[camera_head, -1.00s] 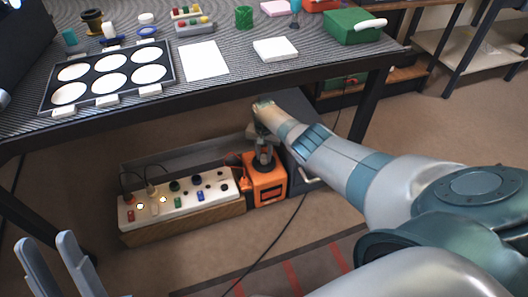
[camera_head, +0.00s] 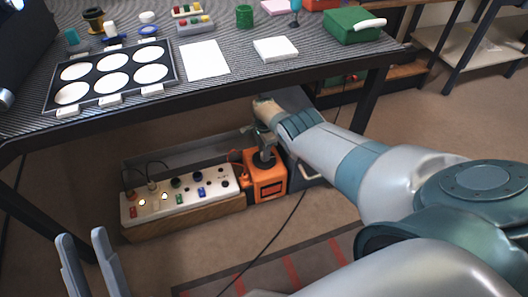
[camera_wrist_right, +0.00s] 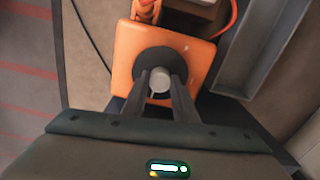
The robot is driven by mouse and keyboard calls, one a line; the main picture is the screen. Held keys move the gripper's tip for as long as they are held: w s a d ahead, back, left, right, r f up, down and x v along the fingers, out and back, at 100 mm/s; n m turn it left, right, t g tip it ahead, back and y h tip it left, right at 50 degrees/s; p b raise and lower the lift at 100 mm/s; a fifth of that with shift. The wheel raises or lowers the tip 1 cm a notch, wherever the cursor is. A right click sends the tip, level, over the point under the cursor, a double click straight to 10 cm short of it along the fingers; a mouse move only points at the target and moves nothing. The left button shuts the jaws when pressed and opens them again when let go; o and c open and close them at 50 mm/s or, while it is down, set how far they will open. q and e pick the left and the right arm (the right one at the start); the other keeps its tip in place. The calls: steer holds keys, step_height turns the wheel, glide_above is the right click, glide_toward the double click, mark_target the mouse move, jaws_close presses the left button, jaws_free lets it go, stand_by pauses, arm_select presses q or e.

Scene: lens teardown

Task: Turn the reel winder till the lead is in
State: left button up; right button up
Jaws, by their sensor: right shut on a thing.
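The reel winder is an orange box (camera_head: 267,184) on the floor under the table, with a dark round hub on top. In the right wrist view the orange box (camera_wrist_right: 185,48) shows from above, with a pale round knob (camera_wrist_right: 159,82) at the middle of its dark hub. My right gripper (camera_wrist_right: 158,84) is shut on the knob, one finger on each side. In the head view my right gripper (camera_head: 265,155) points down onto the winder. An orange lead (camera_head: 243,174) runs at the winder's left side. My left gripper (camera_head: 88,245) is open and empty at the lower left.
A white panel with switches and lights (camera_head: 180,193) on a wooden box stands left of the winder. A grey tray (camera_head: 190,153) lies behind it. The table edge (camera_head: 200,97) hangs above. A dark cable (camera_head: 268,240) crosses the floor.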

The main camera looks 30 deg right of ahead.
steer(key=shift+d+m, duration=0.1)
steer(key=shift+m, duration=0.2)
steer(key=o, duration=1.1)
steer(key=shift+c, duration=0.2)
steer(key=shift+r, duration=0.1)
